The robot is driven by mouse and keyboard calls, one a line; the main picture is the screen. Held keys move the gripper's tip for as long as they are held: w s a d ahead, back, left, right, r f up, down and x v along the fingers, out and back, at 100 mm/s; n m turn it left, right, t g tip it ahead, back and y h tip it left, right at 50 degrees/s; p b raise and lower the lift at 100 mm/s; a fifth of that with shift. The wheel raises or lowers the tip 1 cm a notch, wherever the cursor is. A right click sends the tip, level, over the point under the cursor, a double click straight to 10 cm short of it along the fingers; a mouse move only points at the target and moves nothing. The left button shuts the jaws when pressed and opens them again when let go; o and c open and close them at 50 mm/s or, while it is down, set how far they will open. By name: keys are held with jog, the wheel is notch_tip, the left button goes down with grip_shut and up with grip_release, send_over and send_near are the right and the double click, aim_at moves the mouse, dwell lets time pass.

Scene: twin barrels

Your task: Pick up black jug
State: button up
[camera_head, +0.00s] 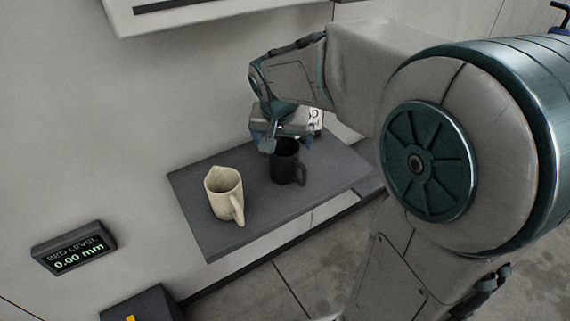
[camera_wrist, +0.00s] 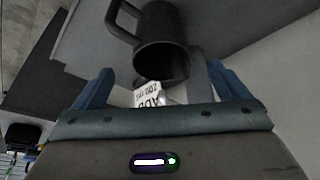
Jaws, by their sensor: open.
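The black jug (camera_head: 285,163) stands upright on the dark grey shelf, with its handle on the right in the head view. In the wrist view the black jug (camera_wrist: 162,45) shows its open mouth, with its handle at the upper left. My gripper (camera_head: 283,143) is right above and behind the jug in the head view. In the wrist view its two blue fingers (camera_wrist: 160,88) are spread wide, with nothing held between them. The jug's rim lies just beyond the fingertips. I cannot tell whether a finger touches it.
A cream jug (camera_head: 223,193) stands on the shelf (camera_head: 240,234) left of the black jug. A white labelled object (camera_head: 315,120) is behind the black jug, and shows in the wrist view (camera_wrist: 150,98). The wall is close behind.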

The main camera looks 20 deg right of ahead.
aim_at(284, 152)
jog(key=x, duration=0.6)
jog(key=shift+w+a+f, duration=0.1)
jog(key=shift+f, duration=0.3)
jog(key=c, duration=1.2)
